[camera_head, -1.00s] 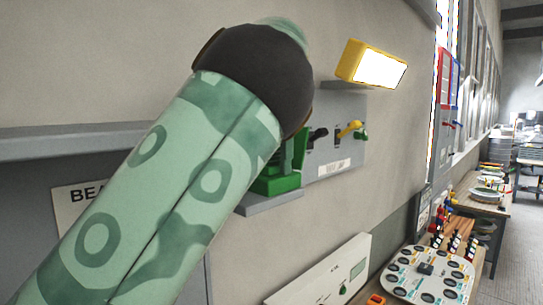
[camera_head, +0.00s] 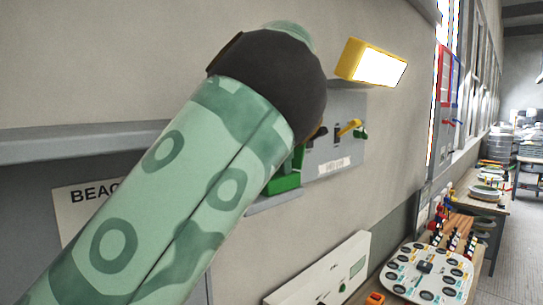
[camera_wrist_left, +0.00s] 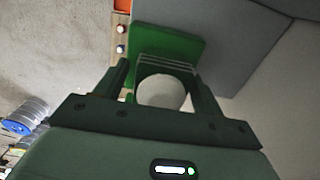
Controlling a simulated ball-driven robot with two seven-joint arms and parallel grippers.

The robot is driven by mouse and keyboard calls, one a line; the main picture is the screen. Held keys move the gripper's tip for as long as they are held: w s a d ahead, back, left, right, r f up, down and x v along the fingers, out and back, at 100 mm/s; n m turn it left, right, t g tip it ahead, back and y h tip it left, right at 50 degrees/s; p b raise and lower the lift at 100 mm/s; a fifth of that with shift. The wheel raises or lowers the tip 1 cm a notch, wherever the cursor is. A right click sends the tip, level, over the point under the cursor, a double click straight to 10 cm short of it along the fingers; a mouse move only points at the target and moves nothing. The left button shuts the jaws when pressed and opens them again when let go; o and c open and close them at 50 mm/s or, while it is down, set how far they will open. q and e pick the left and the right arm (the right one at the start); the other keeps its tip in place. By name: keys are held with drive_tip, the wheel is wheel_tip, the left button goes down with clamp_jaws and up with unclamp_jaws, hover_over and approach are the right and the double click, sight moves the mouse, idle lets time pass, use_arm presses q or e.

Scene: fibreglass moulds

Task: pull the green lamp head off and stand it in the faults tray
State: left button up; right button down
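The green lamp (camera_head: 284,184) is on a small grey ledge by the wall, mostly hidden behind my left arm in the head view. In the left wrist view its green base (camera_wrist_left: 175,43) shows, with thin ribs and a pale rounded part (camera_wrist_left: 162,91) in front. My left gripper (camera_wrist_left: 162,85) has its two fingers apart, one on each side of the pale part. Slight gaps seem to show beside it, though contact is hard to judge. In the head view my left gripper is hidden behind its dark wrist. I cannot make out a faults tray. My right gripper is in neither view.
A yellow lamp (camera_head: 370,63) juts from the wall. A grey panel (camera_head: 335,150) holds a yellow lever (camera_head: 349,127). A white unit with a display (camera_head: 325,272) and a white board with round spots (camera_head: 430,273) are lower right. A sign (camera_head: 80,195) is left.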

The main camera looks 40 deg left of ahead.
use_arm(q)
drive_tip(key=c, duration=1.2)
drive_tip(key=shift+o, duration=0.2)
drive_tip(key=shift+r+p, duration=1.1)
drive_tip(key=shift+r, duration=1.9)
